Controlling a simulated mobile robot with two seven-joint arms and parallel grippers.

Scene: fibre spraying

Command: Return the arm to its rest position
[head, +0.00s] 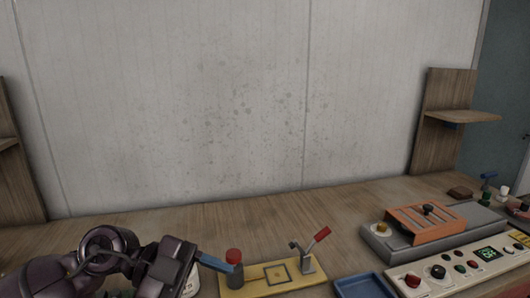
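My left arm comes in from the lower left, dark purple. Its gripper (212,263) is at the bottom, left of centre, with a blue finger-like part pointing right. This part ends at or in front of a red-topped post (234,257) on a yellow board (262,284). I cannot tell whether it touches the post, or whether the fingers are open or shut. No held object can be made out. My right arm and gripper are out of view.
The yellow board also carries a clamp with a red handle (322,233). A white container (191,284) is partly hidden behind the gripper. A blue tray (362,287), a control panel (455,273) and a grey device with an orange grille (427,222) stand right. The back of the wooden table is clear.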

